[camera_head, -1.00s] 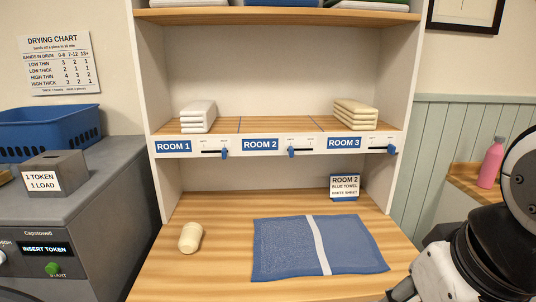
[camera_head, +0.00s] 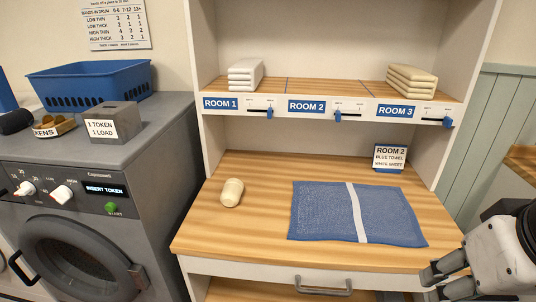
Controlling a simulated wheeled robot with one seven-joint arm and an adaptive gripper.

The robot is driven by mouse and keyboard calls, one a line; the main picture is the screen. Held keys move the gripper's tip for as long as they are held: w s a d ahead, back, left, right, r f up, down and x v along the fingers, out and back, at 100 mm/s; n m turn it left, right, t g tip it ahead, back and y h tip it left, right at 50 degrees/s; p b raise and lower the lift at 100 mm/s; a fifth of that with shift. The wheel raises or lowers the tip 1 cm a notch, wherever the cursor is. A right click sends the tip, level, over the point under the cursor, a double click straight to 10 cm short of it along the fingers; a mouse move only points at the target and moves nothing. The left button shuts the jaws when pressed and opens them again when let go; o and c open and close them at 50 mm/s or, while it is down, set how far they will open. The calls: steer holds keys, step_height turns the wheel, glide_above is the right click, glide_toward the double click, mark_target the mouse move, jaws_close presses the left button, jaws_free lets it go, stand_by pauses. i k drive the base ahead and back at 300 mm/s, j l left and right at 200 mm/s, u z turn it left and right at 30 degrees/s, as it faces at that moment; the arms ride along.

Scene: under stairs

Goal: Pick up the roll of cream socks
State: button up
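The roll of cream socks (camera_head: 232,192) lies on the left part of the wooden counter (camera_head: 260,235), clear of other things. My gripper (camera_head: 432,285) is at the lower right corner, in front of the counter's right front edge and far to the right of the socks. Its dark fingers look spread apart with nothing visible between them, though they are partly cut off by the picture's lower edge.
A blue towel with a white stripe (camera_head: 318,212) lies on the counter right of the socks. A ROOM 2 card (camera_head: 389,157) stands behind it. A shelf with folded linen (camera_head: 412,78) is above. A grey washer (camera_head: 75,200) stands left. A drawer handle (camera_head: 323,288) juts out below.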

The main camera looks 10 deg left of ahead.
mark_target(233, 189)
steer(key=i+j+u, duration=0.1)
steer(key=j, duration=0.4)
steer(key=i+j+u, duration=0.1)
steer(key=i+j, duration=0.25)
steer(key=i+j+u, duration=0.1)
steer(key=i+j, duration=0.15)
steer(key=j, duration=0.25)
steer(key=i+j+u, duration=0.1)
steer(key=i+j, duration=0.2)
steer(key=j, duration=0.15)
